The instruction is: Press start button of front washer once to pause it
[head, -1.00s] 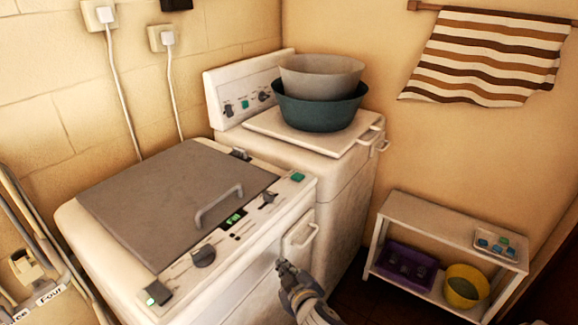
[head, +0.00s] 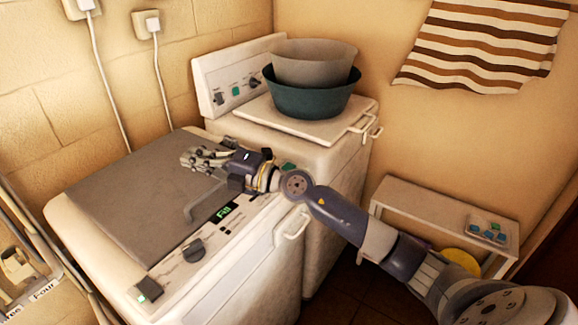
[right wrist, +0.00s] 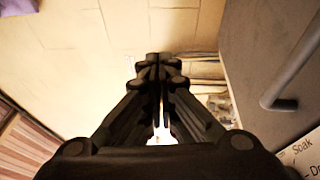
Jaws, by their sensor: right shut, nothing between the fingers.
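The front washer (head: 120,195) has a grey lid and a white control strip. The strip carries a lit green display (head: 223,212), a dark knob (head: 195,250) and a dark switch with a green light (head: 149,289) at its near left end. A teal button (head: 289,166) shows at the far right end, just behind my wrist. I cannot read which one is labelled start. My right gripper (head: 188,158) is shut and empty above the far right part of the lid, and also shows shut in the right wrist view (right wrist: 158,62). My arm hides part of the strip.
A second washer (head: 325,165) stands behind, with a grey basin (head: 312,62) stacked in a teal one (head: 310,98). The lid handle (head: 205,200) sticks up near my wrist. A white shelf (head: 425,205) stands at right. A striped towel (head: 485,45) hangs on the wall.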

